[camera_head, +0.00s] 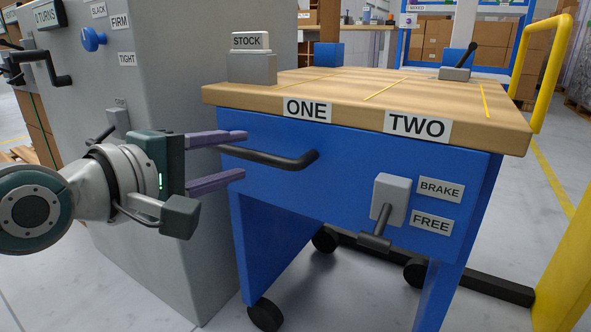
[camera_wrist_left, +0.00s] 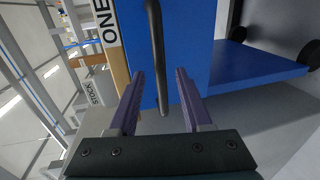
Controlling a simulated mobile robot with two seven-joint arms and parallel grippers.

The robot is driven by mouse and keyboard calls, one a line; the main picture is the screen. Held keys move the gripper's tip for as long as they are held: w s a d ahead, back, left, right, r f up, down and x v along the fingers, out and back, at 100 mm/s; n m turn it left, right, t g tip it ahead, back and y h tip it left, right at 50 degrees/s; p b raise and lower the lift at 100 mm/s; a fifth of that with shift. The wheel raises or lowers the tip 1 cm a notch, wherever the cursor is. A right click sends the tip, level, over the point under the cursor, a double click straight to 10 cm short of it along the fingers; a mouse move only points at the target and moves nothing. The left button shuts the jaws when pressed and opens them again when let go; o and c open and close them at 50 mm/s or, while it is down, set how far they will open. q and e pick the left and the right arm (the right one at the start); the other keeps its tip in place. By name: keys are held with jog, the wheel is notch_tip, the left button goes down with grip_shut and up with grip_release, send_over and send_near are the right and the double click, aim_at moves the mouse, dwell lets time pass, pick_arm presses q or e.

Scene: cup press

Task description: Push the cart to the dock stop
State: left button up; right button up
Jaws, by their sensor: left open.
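The blue cart (camera_head: 350,166) with a wooden top stands in the middle of the head view, on black wheels. Its black drawer-style handle (camera_head: 272,159) runs along the front below the ONE label. The brake lever (camera_head: 378,238) on its grey box points down, beside the FREE label. My left gripper (camera_head: 242,156) is open at the handle's left part, one finger above it and one below. In the left wrist view the handle (camera_wrist_left: 157,60) runs between the open fingers (camera_wrist_left: 158,82), with a gap on both sides. My right gripper is not in view. I cannot identify the dock stop with certainty.
A grey cabinet (camera_head: 180,110) with knobs and a crank stands left of the cart, close to my left gripper. A yellow rail (camera_head: 545,65) and a black floor bar (camera_head: 490,287) are at the right. A STOCK block (camera_head: 251,66) sits on the cart top.

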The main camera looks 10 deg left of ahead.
aim_at(243, 155)
pick_arm(q)
jog(key=shift+b+x, duration=0.9)
jog(key=shift+x, duration=0.95)
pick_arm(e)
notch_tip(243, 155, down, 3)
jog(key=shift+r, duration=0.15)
pick_arm(q)
grip_shut()
